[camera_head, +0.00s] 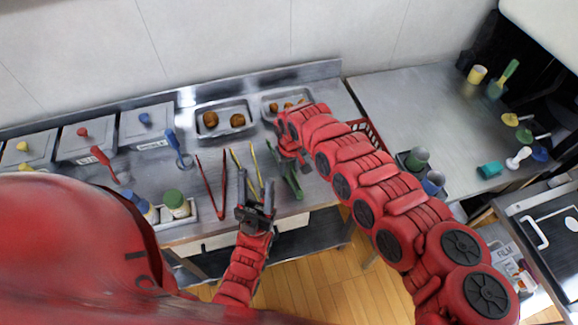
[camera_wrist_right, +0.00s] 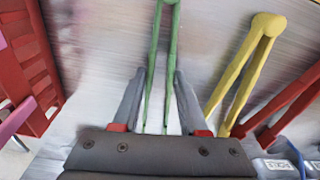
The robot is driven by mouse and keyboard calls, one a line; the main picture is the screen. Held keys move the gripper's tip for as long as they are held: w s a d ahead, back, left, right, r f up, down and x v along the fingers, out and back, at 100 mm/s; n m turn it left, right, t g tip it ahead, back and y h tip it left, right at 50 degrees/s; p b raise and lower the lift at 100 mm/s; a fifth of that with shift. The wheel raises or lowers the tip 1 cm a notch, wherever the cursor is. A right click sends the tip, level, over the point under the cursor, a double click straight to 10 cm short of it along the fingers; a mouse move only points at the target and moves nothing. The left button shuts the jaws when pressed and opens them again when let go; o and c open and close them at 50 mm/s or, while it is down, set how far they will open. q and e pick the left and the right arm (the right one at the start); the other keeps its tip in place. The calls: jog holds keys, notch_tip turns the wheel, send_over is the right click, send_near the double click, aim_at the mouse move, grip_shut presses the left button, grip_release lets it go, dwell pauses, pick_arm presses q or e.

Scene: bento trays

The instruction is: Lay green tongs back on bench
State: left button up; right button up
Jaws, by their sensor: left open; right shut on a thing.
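The green tongs (camera_head: 287,175) are at the bench's front, right of the yellow tongs (camera_head: 247,165) and red tongs (camera_head: 212,190). My right gripper (camera_head: 291,150) is shut on the green tongs. In the right wrist view the green tongs (camera_wrist_right: 164,60) run between the two fingers (camera_wrist_right: 157,95), with the joined end pointing away. I cannot tell whether they touch the bench (camera_wrist_right: 110,45). The yellow tongs (camera_wrist_right: 245,65) lie right of them, apart from the fingers. My left gripper (camera_head: 256,200) is open and empty near the bench's front edge, below the yellow tongs.
Two metal trays (camera_head: 222,104) with brown food stand at the back. Lidded bins (camera_head: 147,124) and ladles (camera_head: 178,148) are to the left, with a bottle rack (camera_head: 176,203) in front. A red basket (camera_head: 372,135) stands right of my right gripper.

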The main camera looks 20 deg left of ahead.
jog(key=shift+r, duration=0.1)
dwell(0.3)
jog(key=shift+a+f+b, duration=0.1)
jog(key=shift+f+b, duration=0.15)
jog(key=shift+b, duration=0.1)
jog(key=o, duration=1)
jog(key=shift+o, duration=0.2)
jog(key=shift+r, duration=0.15)
